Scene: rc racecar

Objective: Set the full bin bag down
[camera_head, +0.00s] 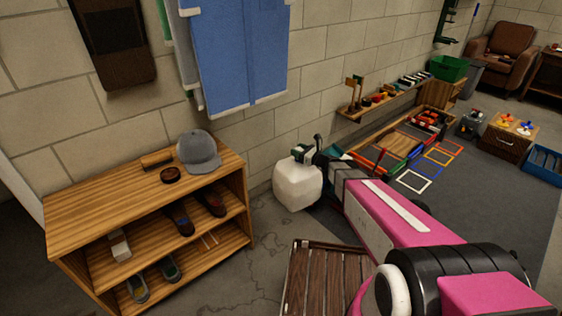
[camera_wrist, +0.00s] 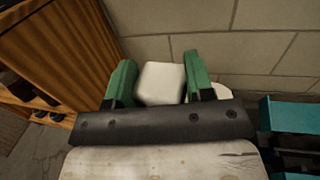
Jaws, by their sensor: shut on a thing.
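The full bin bag (camera_head: 297,190) is a white, rounded, bulky bag in front of the block wall, to the right of the wooden shelf unit. My gripper (camera_head: 303,153) is at its top, with green fingers shut on it. In the wrist view, a pale block-like part of the bag (camera_wrist: 161,84) sits between the two green fingers of my gripper (camera_wrist: 160,74). More white shows behind the right finger. I cannot tell whether the bag's underside touches the floor.
The shelf unit (camera_head: 120,188) holds a grey cap (camera_head: 198,152) and several shoes. A slatted wooden item (camera_head: 322,280) lies on the floor at the front. Bare concrete floor (camera_head: 255,268) shows between them. A teal bin-like object (camera_wrist: 291,118) is at the right in the wrist view.

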